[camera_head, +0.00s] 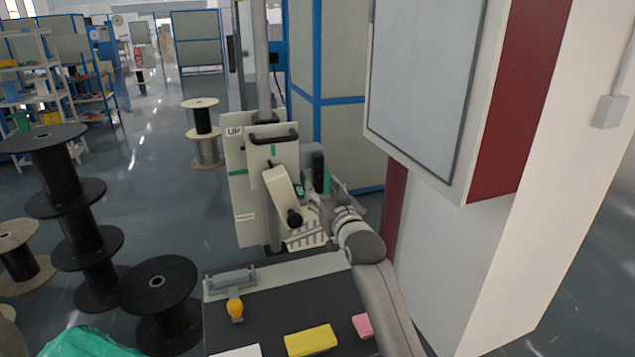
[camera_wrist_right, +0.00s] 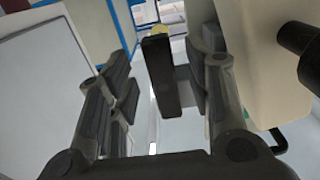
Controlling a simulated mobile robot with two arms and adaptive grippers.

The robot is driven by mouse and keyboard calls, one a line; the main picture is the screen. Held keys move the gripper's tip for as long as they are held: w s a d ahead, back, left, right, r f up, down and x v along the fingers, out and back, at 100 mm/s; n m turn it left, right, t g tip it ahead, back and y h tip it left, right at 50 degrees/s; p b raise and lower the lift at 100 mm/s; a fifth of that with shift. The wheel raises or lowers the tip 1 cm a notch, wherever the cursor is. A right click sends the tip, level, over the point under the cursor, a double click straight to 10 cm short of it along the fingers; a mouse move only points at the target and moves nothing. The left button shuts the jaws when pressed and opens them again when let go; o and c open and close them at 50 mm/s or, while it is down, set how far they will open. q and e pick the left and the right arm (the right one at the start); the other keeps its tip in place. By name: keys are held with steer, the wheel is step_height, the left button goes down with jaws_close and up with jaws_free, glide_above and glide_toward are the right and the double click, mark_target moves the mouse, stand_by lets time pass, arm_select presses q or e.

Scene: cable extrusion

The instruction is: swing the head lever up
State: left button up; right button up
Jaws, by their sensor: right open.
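The machine head (camera_head: 283,192), a cream housing with a black knob (camera_head: 294,217), stands in front of an upright plate in the middle of the head view. A black upright bar (camera_head: 319,168), apparently the head lever, is just right of the housing. My right gripper (camera_head: 322,195) is at the bar, partly hidden by its own wrist. In the right wrist view, my right gripper's fingers are spread apart and the black bar (camera_wrist_right: 160,75) shows between them, with a gap on the left side. Contact on the right cannot be told. My left gripper is out of view.
A cream cabinet (camera_head: 420,75) stands close to the right of my arm. A dark bench top (camera_head: 265,310) carries a yellow block (camera_head: 311,340), a pink block (camera_head: 362,325) and an orange knob (camera_head: 235,309). Black spools (camera_head: 160,300) stand at left; floor behind is open.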

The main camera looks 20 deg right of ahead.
mark_target(319, 186)
steer(key=w, duration=0.3)
steer(key=shift+w, duration=0.55)
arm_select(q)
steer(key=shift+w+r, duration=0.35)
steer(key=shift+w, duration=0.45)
arm_select(e)
jaws_close()
